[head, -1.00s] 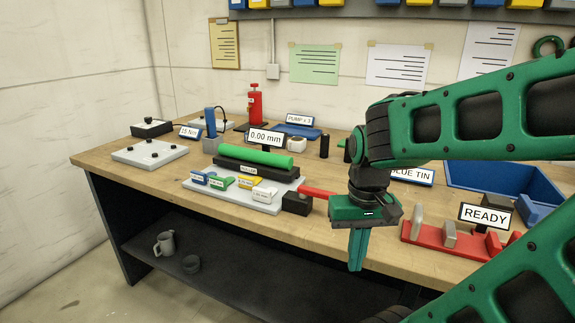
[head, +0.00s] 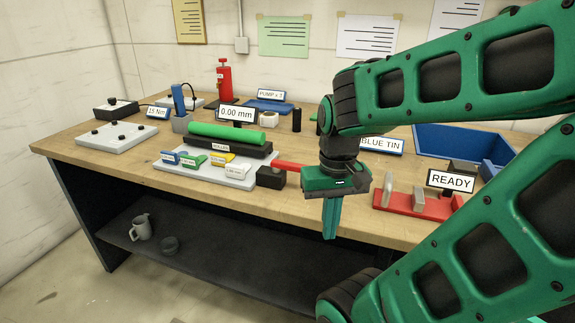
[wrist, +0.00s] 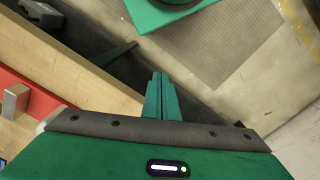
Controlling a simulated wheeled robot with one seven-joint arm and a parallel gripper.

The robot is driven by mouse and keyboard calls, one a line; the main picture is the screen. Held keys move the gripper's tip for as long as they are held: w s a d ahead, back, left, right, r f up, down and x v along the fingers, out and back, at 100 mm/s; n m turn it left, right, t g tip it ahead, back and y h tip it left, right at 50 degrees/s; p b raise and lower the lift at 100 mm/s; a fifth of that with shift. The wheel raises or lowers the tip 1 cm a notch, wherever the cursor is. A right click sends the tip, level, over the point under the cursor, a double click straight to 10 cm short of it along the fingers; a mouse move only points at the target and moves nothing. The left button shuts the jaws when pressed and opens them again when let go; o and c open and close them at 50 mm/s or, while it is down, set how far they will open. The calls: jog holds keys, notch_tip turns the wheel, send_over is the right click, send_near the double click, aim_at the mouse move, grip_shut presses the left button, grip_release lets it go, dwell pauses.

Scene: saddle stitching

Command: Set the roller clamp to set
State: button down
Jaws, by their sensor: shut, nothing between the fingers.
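The roller station has a green roller (head: 226,133) on a dark block labelled ROLLER, on a light grey plate (head: 190,178). A red lever (head: 290,166) comes out of a black block (head: 271,178) at the plate's right end, and its right end is close to or behind my gripper. I take this lever to be the roller clamp; no "set" marking is readable. My gripper (head: 330,236) points down at the front edge of the bench, right of the lever, fingers together and empty. The fingers also show in the wrist view (wrist: 161,78).
Coloured labelled tabs (head: 222,158) lie on the plate before the roller. A red fixture (head: 415,203) with a READY sign (head: 450,182) stands right of my gripper. A blue bin (head: 470,145) is behind it. Bare bench top (head: 110,148) shows at the front left.

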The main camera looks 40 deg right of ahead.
jog(key=c, duration=2.4)
grip_release()
jog(key=o, duration=0.8)
jog(key=shift+w+d+r+n, duration=0.1)
jog(key=shift+d+r+n, duration=0.1)
jog(key=shift+r, duration=0.35)
jog(key=shift+d+r+n, duration=0.2)
jog(key=shift+r, duration=0.35)
jog(key=shift+o, duration=0.2)
notch_tip(320, 180, up, 12)
jog(key=n, duration=1.1)
send_over(299, 165)
notch_tip(299, 165, down, 11)
jog(key=shift+a+r, duration=0.1)
jog(key=shift+r, duration=0.05)
jog(key=shift+w, duration=0.1)
jog(key=shift+c, duration=0.6)
grip_shut()
